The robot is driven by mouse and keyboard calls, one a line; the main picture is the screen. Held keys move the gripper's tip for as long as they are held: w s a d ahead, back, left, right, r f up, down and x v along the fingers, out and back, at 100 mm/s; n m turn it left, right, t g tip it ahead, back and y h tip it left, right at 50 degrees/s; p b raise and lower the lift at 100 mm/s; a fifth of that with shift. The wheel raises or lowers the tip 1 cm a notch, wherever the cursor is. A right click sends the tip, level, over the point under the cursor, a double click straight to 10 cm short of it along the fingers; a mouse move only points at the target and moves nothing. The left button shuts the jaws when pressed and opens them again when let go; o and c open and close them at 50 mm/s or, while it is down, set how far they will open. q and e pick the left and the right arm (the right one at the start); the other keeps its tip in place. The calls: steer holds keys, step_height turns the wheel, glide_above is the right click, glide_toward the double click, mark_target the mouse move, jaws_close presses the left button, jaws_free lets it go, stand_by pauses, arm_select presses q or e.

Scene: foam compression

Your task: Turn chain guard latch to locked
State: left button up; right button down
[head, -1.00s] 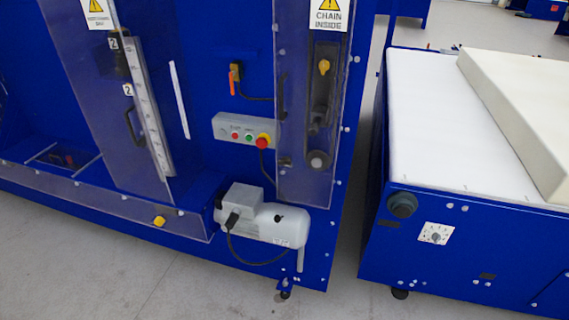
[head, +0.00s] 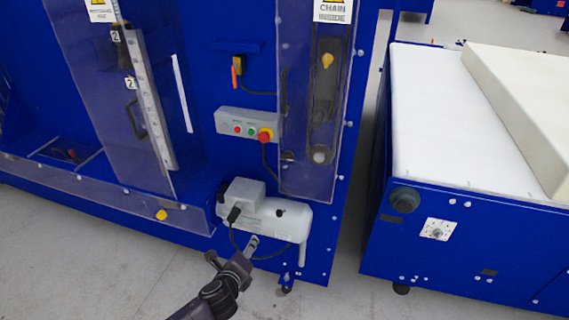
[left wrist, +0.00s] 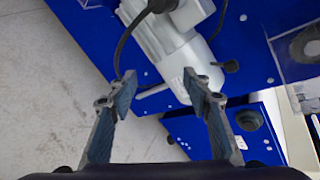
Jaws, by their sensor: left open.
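The chain guard (head: 305,176) is a tall clear cover with a "CHAIN INSIDE" sign, upright on the blue machine. A small dark fitting (head: 287,155) sits at its lower left edge; I cannot tell whether this is the latch or how it is turned. A yellow knob (head: 327,61) shows higher on the guard. My left gripper (head: 252,244) is low in front of the grey motor (head: 262,217), below the guard. In the left wrist view the left gripper (left wrist: 161,78) is open and empty, its fingers apart near the motor (left wrist: 172,50). My right gripper is out of view.
A control box (head: 245,124) with a red stop button is left of the guard. A black cable (left wrist: 124,42) loops by the motor and the left finger. A blue table (head: 470,240) with white foam stands to the right, across a narrow gap. Grey floor is clear in front.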

arm_select(q)
steer(key=w+d+r+m+t+h, duration=0.1)
steer(key=w+d+r+m+t, duration=0.2)
steer(key=r, duration=0.5)
steer(key=d+r+m+h, duration=0.1)
steer(key=d+r+m, duration=0.25)
steer(key=r, duration=0.45)
steer(key=m+t+h, duration=0.2)
steer(key=m, duration=0.4)
glide_toward(286, 159)
steer(key=shift+p+x, duration=0.5)
steer(key=shift+x, duration=3.65)
steer(key=c, duration=1.2)
